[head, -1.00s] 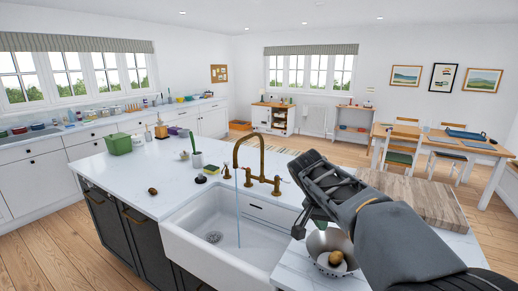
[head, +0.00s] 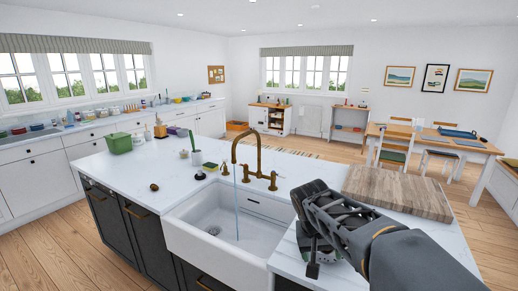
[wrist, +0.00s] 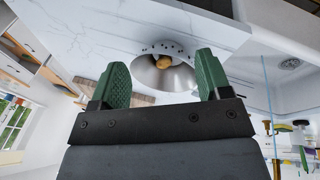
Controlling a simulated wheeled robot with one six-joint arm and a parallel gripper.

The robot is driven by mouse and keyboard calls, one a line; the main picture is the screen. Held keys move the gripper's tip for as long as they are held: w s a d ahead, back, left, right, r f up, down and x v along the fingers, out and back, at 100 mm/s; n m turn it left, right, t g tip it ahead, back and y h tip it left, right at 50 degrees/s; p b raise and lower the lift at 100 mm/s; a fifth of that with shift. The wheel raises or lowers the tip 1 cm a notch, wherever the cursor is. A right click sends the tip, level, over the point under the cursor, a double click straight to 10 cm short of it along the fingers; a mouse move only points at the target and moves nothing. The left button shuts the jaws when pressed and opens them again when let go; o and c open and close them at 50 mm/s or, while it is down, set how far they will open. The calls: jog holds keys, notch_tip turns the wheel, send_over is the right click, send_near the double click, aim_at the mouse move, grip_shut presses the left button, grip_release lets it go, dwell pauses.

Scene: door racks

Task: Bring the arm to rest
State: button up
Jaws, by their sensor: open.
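My gripper (head: 313,262) is at the end of my folded arm, over the counter right of the sink. In the wrist view its two green fingers (wrist: 162,62) stand wide apart with nothing held between them. A metal colander (wrist: 165,80) with a brown potato-like item (wrist: 164,62) in it lies beyond the fingertips, apart from them. In the head view my arm hides most or all of the colander.
The white sink (head: 210,229) has water running from the brass faucet (head: 246,160). A wooden board (head: 395,190) lies behind my arm. A brown item (head: 154,187) and a green container (head: 118,143) are on the island's left part, where much counter is clear.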

jog(key=s+d+f+n+t+y, duration=0.1)
jog(key=s+f+t+y, duration=0.2)
jog(key=s, duration=0.9)
jog(key=shift+s+n, duration=0.3)
